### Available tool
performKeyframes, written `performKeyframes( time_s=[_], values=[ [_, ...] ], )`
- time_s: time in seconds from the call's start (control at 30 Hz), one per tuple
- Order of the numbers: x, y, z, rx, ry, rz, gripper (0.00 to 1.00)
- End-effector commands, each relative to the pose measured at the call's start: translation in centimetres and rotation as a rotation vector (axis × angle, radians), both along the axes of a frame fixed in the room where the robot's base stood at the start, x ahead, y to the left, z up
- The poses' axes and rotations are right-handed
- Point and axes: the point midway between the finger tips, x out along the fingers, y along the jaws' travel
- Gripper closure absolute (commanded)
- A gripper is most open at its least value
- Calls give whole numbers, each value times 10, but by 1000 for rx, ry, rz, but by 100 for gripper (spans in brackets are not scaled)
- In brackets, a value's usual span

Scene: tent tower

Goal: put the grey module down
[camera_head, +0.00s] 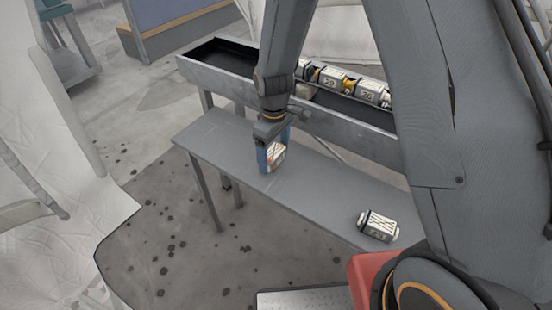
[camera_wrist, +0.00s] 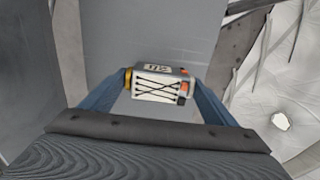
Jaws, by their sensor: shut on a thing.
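The grey module (camera_wrist: 158,88) is held between the two blue fingers of my gripper (camera_wrist: 152,100) in the wrist view. It has a pale face with dark crossed cords, a grey top with a label, and orange bits at its ends. In the head view my gripper (camera_head: 272,157) is over the left half of the grey bench (camera_head: 215,150), with the module (camera_head: 276,153) partly hidden by a finger. I cannot tell whether the module touches the bench top.
A second pale module (camera_head: 377,226) lies on the bench's right part. Behind the bench is a raised metal trough (camera_head: 222,78) with several modules (camera_head: 334,80) in it. The bench is clear between my gripper and the second module. White tent fabric (camera_head: 50,150) hangs at the left.

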Motion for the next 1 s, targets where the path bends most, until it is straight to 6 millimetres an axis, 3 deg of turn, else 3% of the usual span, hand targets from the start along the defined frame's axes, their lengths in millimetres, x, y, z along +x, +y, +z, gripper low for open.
performKeyframes(
  time_s=[0.23,0.67,0.7,0.8,1.0],
  values=[
    [0,-1,-27,-1,1,-1,55],
    [0,0,-33,1,-1,-1,55],
    [0,0,-33,0,0,-1,12],
    [0,0,-32,0,0,-1,0],
    [0,-1,-32,0,0,-1,0]
  ],
)
